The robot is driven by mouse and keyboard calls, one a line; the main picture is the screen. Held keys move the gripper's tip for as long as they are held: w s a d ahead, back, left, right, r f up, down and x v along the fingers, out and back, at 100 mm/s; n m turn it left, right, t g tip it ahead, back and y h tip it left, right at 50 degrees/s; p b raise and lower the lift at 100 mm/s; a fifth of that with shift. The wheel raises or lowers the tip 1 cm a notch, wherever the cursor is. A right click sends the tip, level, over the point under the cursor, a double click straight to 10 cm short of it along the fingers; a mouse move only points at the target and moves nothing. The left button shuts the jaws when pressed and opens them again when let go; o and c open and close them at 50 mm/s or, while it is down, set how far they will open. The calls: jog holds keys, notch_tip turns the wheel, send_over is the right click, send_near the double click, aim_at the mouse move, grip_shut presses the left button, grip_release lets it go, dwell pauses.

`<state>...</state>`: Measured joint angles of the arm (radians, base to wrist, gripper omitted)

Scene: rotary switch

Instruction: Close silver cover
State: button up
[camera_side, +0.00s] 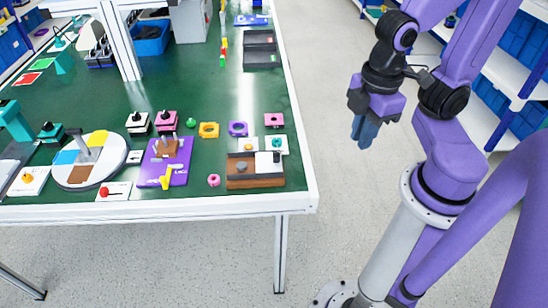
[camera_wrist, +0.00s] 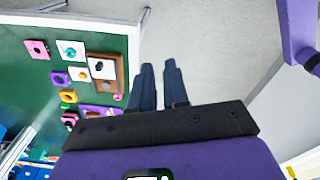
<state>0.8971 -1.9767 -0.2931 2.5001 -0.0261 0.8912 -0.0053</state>
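My gripper (camera_side: 366,131) hangs in the air to the right of the table, over the floor and well clear of everything on the tabletop. In the wrist view its two dark fingers (camera_wrist: 159,66) stand slightly apart with a narrow empty gap. A brown box (camera_side: 255,183) sits at the table's front right corner. A pale square panel with a black knob (camera_side: 276,157) is on its right part. The box also shows in the wrist view (camera_wrist: 121,73), left of the fingers. I cannot clearly pick out a silver cover, or whether it is open or shut.
The green table (camera_side: 190,85) has a white edge. A purple board (camera_side: 178,178) with a yellow handle and a round white disc (camera_side: 88,174) are left of the box. A pink ring (camera_side: 213,180) lies beside it. Several coloured blocks stand behind. The space around my gripper is free.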

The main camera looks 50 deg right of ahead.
jog(key=w+t, duration=0.1)
jog(key=w, duration=0.4)
jog(key=w+d+f+n+t, duration=0.1)
jog(key=w+t, duration=0.1)
jog(key=w, duration=0.2)
jog(key=w+t, duration=0.1)
jog(key=w, duration=0.4)
jog(key=shift+w+d+f+n, duration=0.3)
jog(key=shift+w+d+n, duration=0.05)
jog(key=shift+d+n, duration=0.05)
grip_shut()
jog(key=n+t, duration=0.2)
jog(key=n, duration=0.1)
send_over(280, 164)
jog(key=w+d, duration=0.2)
jog(key=d, duration=0.2)
notch_tip(280, 164, down, 2)
notch_tip(280, 164, down, 3)
jog(key=w+d+n+y, duration=0.2)
jog(key=n, duration=0.1)
jog(key=s+d+f+n+g+y, duration=0.5)
jog(key=s+d+f+g, duration=0.1)
jog(key=s+f, duration=0.15)
jog(key=x, duration=0.8)
jog(key=shift+s+a, duration=0.1)
jog(key=shift+a, duration=0.45)
jog(key=shift+w+a, duration=0.85)
jog(key=shift+w, duration=0.05)
jog(key=shift+w+a, duration=0.55)
